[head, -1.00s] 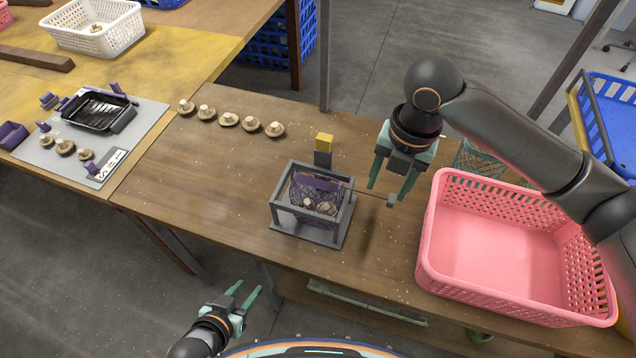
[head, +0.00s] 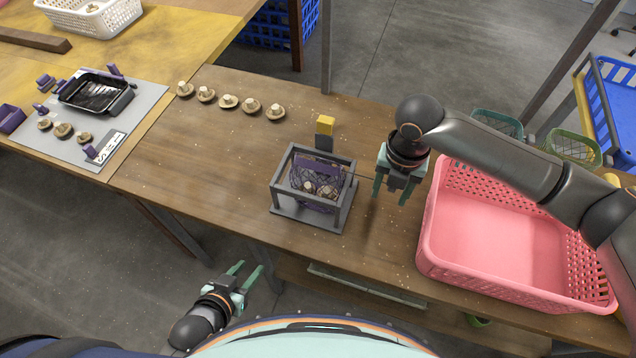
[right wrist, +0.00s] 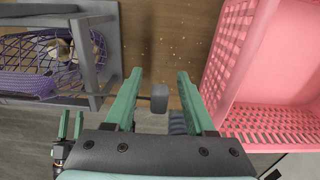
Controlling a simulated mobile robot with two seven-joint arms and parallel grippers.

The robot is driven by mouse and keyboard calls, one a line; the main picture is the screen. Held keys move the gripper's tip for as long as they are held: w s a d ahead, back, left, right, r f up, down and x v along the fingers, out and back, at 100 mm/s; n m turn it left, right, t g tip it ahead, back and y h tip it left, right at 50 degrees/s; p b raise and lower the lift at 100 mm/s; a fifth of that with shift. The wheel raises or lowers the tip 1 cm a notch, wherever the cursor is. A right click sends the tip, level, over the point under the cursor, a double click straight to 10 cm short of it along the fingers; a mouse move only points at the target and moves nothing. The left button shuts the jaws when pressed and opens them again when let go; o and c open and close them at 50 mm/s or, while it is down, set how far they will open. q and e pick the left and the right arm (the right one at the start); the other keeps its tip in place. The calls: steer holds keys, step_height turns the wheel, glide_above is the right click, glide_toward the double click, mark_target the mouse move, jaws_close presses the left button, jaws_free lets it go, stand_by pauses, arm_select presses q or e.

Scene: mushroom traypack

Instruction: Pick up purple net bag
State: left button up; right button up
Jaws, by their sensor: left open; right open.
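The purple net bag (head: 308,189) sits inside a grey open frame (head: 275,190) on the wooden table, with pale mushrooms showing through its mesh. It also shows in the right wrist view (right wrist: 40,83) at the upper left. My right gripper (head: 389,200) is open and empty, pointing down just right of the frame. In the right wrist view, a small grey block (right wrist: 159,98) on a thin rod from the frame shows between its green fingers (right wrist: 158,82); I cannot tell if they touch it. My left gripper (head: 248,272) is open and empty, low in front of the table's edge.
A pink basket (head: 430,245) stands close right of my right gripper. A yellow-topped post (head: 325,127) is behind the frame. Several mushrooms (head: 228,102) line the back. A grey mat (head: 120,112) with a black tray (head: 97,94) lies left. The table left of the frame is clear.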

steer(key=shift+f, duration=0.5)
jaws_close()
stand_by(0.3)
